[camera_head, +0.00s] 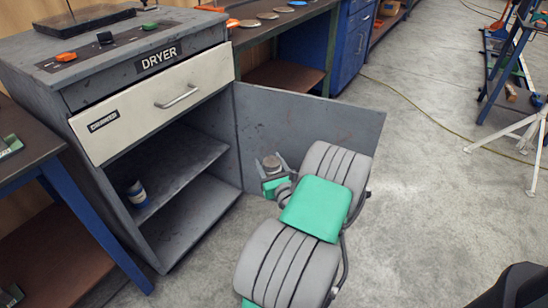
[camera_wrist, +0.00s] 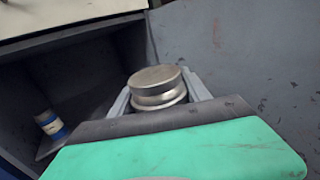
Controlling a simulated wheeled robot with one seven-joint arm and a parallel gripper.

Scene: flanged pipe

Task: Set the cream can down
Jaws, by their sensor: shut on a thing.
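My gripper (camera_head: 273,170) is shut on a round can (camera_head: 271,161) with a dull greyish-beige metal top. In the wrist view the can (camera_wrist: 156,80) stands between the two grey fingers, its top roughly level. Its lower side is hidden behind the green and dark gripper body, so I cannot tell its side colour. The gripper holds it in front of the open cabinet, beside the open door. A smaller white and blue can (camera_head: 136,192) stands on the middle shelf (camera_head: 172,178); it also shows in the wrist view (camera_wrist: 50,123).
The grey dryer cabinet (camera_head: 82,87) has a closed cream drawer (camera_head: 152,105) above its open shelves. Its grey door (camera_head: 300,120) swings out to the right behind my gripper. The middle shelf has free room right of the small can. The bottom compartment (camera_head: 192,222) looks empty.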

